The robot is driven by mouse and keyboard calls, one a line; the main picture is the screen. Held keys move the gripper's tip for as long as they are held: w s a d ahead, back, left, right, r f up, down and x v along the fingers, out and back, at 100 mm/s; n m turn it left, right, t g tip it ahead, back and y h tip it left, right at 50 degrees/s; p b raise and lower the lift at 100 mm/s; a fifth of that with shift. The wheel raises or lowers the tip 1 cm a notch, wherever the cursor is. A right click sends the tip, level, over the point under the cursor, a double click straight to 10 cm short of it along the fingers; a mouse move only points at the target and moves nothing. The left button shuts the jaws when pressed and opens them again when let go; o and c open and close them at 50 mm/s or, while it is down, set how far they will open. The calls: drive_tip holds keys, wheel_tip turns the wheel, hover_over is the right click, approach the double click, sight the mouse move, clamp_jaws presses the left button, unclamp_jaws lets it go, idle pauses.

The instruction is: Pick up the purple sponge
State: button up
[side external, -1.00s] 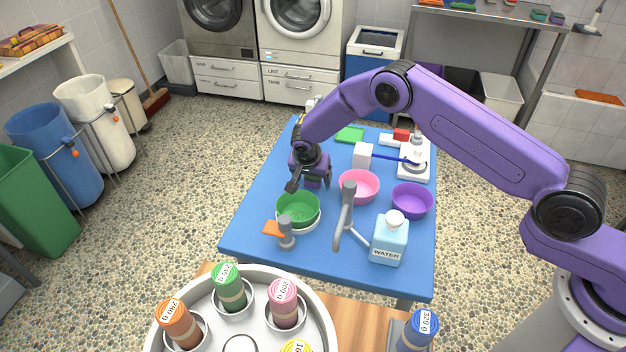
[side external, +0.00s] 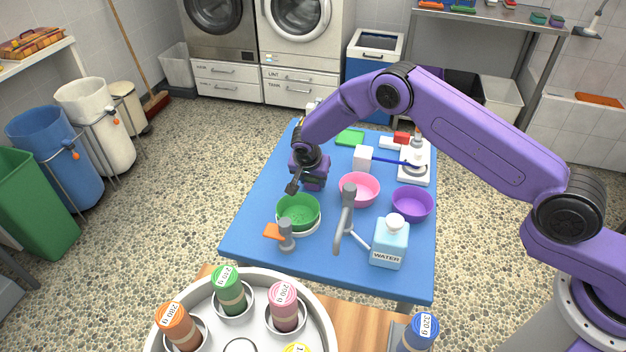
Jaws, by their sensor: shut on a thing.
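My gripper (side external: 313,183) is low over the left side of the blue table, just behind the green bowl. It is shut on a small dark purple block, which I take to be the purple sponge (side external: 316,184). The sponge is mostly hidden by the fingers and is close in colour to my purple arm. I cannot tell whether it touches the table.
The green bowl (side external: 298,211) stands just in front of my gripper. A pink bowl (side external: 359,189), purple bowl (side external: 412,204), grey tap (side external: 345,215) and water bottle (side external: 389,244) stand to the right. A green flat block (side external: 349,138) lies behind on the blue table (side external: 262,178).

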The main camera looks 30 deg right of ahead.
wheel_tip(320, 180, up, 3)
drive_tip(key=shift+r, duration=0.1)
drive_tip(key=s+d+r, duration=0.4)
drive_tip(key=s+r, duration=0.5)
drive_tip(key=s, duration=0.4)
drive_tip(key=shift+s+r, duration=0.25)
